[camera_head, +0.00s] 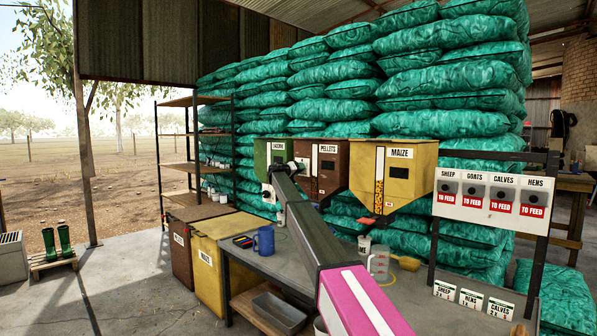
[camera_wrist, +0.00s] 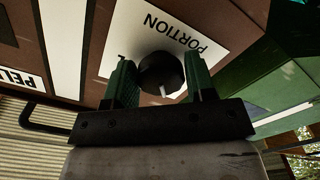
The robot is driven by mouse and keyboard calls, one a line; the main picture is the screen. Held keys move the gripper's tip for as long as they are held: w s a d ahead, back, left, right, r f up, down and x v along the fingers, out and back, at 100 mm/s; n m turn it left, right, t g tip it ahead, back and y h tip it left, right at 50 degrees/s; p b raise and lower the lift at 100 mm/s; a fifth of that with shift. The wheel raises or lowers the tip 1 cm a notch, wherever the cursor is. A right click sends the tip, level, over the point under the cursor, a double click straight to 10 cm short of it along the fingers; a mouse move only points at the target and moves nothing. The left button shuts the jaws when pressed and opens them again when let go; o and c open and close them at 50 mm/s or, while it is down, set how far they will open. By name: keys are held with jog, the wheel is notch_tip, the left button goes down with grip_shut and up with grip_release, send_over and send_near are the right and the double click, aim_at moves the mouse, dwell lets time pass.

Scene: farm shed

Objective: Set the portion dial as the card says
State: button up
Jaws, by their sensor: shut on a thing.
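The portion dial (camera_wrist: 158,72) is a round black knob with a white pointer mark, on a white plate (camera_wrist: 135,38) lettered PORTION. The plate appears upside down in the wrist view, on a brown face beside a green one. My gripper (camera_wrist: 160,82) has its two green fingers on either side of the knob and is shut on it. In the head view my gripper (camera_head: 299,167) is at the brown PELLETS hopper (camera_head: 330,185), and my arm hides the dial.
The yellow MAIZE hopper (camera_head: 412,175) stands right of PELLETS, a green hopper (camera_head: 262,155) left. Below is a bench (camera_head: 290,262) with a blue mug (camera_head: 264,240). A board (camera_head: 490,200) at right shows several TO FEED tags. Green sacks (camera_head: 440,123) are stacked behind.

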jog(key=shift+n, duration=2)
jog(key=o, duration=0.8)
jog(key=shift+o, duration=0.2)
jog(key=shift+s, duration=0.1)
jog(key=v, duration=1)
jog(key=shift+s+a, duration=0.2)
jog(key=shift+a, duration=0.05)
jog(key=shift+r, duration=0.1)
